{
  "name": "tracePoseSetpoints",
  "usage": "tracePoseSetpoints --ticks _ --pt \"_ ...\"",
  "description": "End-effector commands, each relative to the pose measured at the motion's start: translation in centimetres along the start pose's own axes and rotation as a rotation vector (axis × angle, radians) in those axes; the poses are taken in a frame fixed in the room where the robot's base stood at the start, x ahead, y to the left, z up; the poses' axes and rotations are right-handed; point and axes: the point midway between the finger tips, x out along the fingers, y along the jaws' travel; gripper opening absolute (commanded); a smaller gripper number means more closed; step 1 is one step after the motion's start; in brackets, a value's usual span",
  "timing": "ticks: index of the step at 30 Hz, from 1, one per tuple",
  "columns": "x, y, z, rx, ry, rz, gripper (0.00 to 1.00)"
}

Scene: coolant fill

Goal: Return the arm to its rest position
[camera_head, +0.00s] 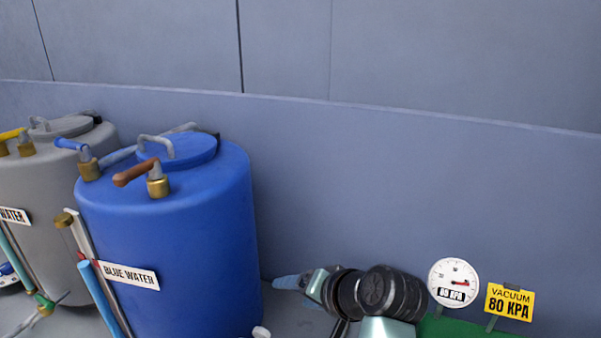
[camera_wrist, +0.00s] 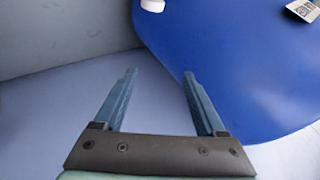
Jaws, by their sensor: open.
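My gripper (camera_wrist: 159,74) is open in the wrist view, with its two blue fingers spread and nothing between them. The blue tank (camera_wrist: 240,70) lies just beyond and to the right of the fingers there. In the head view my gripper (camera_head: 285,282) is low, just right of the blue tank (camera_head: 200,240) labelled BLUE WATER. My arm runs from it to the lower right. From these views I cannot tell whether a finger touches the tank.
A grey tank (camera_head: 60,180) stands left of the blue one. A vacuum gauge (camera_head: 453,281) and yellow sign (camera_head: 509,301) stand right of my arm. A plain wall rises behind.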

Motion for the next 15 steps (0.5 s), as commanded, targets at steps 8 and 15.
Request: tracePoseSetpoints --ticks 8,15 --pt "-11.7 -10.8 -9.9 -0.375 0.676 0.030 0.73" --pt "-25.3 -19.9 -10.6 -0.610 1.182 0.011 0.73"
